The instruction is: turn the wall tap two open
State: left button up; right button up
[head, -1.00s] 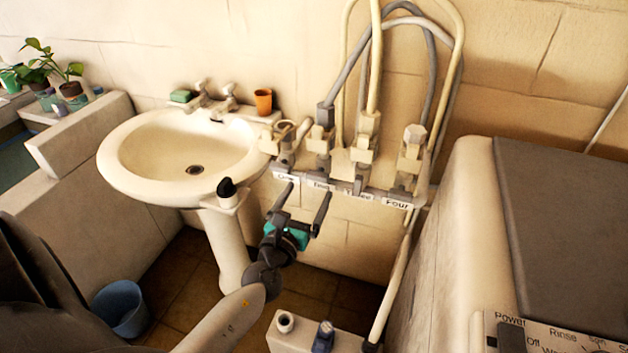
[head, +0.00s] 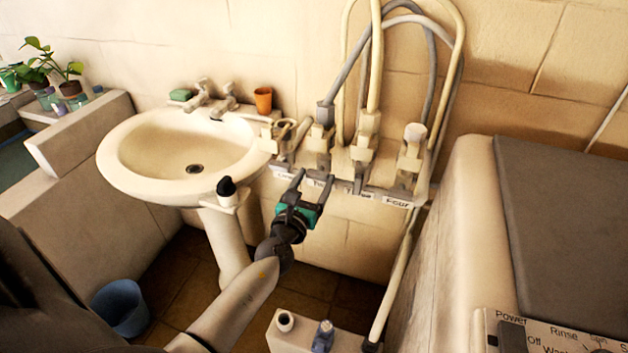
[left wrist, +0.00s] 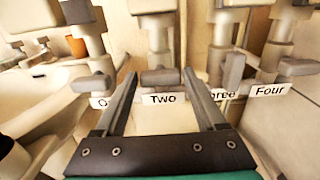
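Wall tap two (head: 319,142) is a cream tap with a grey hose fitting, second from the left in the row of wall taps. In the left wrist view its label "Two" (left wrist: 163,99) is readable, and its grey lever (left wrist: 161,77) lies crosswise above the label. My left gripper (head: 314,180) is open just below and in front of tap two. In the left wrist view the gripper's fingertips (left wrist: 158,80) show on either side of the lever; contact is not clear. In the head view the fingers cover part of the label. My right gripper is out of view.
Tap one (head: 285,140), tap three (head: 365,145) and tap four (head: 410,155) stand close beside. A washbasin (head: 140,190) is to the left, a washing machine (head: 465,230) to the right. Hoses (head: 373,70) loop above. A low white block (head: 300,335) stands below.

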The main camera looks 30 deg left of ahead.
pick_arm(q)
jog(key=c, duration=1)
jog(key=shift+o, duration=0.2)
jog(key=shift+n, duration=0.3)
jog(key=n+b, duration=0.1)
jog(key=n, duration=0.3)
jog(key=shift+f, duration=0.1)
jog(key=n+b, duration=0.1)
jog(key=n, duration=0.3)
jog(key=shift+a+n+b, duration=0.15)
jog(key=shift+n+b, duration=0.15)
jog(key=n, duration=0.8)
jog(key=shift+f, duration=0.1)
jog(key=shift+n, duration=0.5)
